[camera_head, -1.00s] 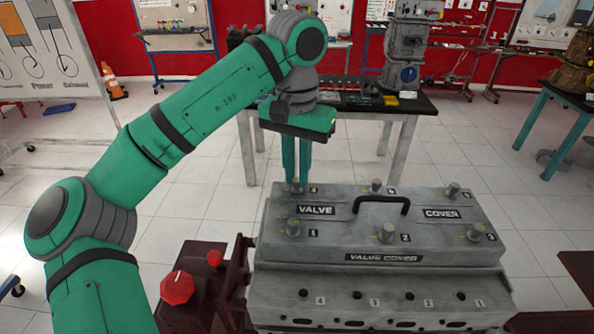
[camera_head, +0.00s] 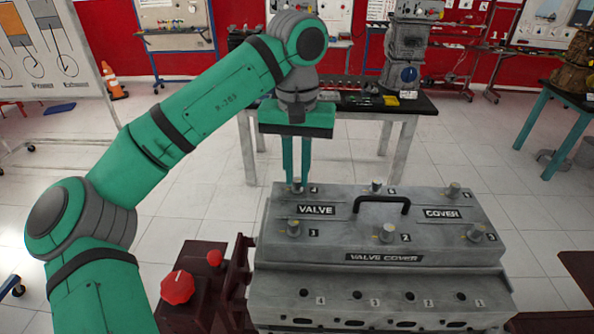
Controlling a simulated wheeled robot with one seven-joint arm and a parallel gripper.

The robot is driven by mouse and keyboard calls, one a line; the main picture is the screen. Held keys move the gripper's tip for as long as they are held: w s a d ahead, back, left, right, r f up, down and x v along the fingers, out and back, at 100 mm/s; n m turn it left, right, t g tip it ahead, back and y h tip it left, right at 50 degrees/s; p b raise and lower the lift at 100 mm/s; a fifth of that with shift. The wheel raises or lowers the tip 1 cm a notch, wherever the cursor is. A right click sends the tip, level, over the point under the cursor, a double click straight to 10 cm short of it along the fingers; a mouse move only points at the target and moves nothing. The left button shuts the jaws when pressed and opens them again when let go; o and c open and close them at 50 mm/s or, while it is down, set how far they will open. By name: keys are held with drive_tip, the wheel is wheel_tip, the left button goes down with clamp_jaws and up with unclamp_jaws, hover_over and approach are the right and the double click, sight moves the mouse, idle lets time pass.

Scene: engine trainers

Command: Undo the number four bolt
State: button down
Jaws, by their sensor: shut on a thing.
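The grey valve cover (camera_head: 350,240) lies on the engine block, with several numbered bolts on top. The number four bolt (camera_head: 297,186) is at the far left corner, beside the "4" mark, and is partly hidden by the fingers. My gripper (camera_head: 297,178) points straight down from above, with its green fingers shut on the number four bolt. The number one bolt (camera_head: 294,228) is at the near left, the number two bolt (camera_head: 386,233) at the near middle.
A black handle (camera_head: 381,201) rises from the middle of the cover. A dark red stand with a red knob (camera_head: 177,287) is at the left of the engine block. A workbench (camera_head: 350,103) stands behind, with open floor between.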

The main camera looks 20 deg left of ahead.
sight(297, 180)
drive_tip(key=c, duration=1.7)
unclamp_jaws()
wheel_tip(297, 180, up, 11)
drive_tip(key=shift+f, duration=0.1)
drive_tip(key=shift+s, duration=0.1)
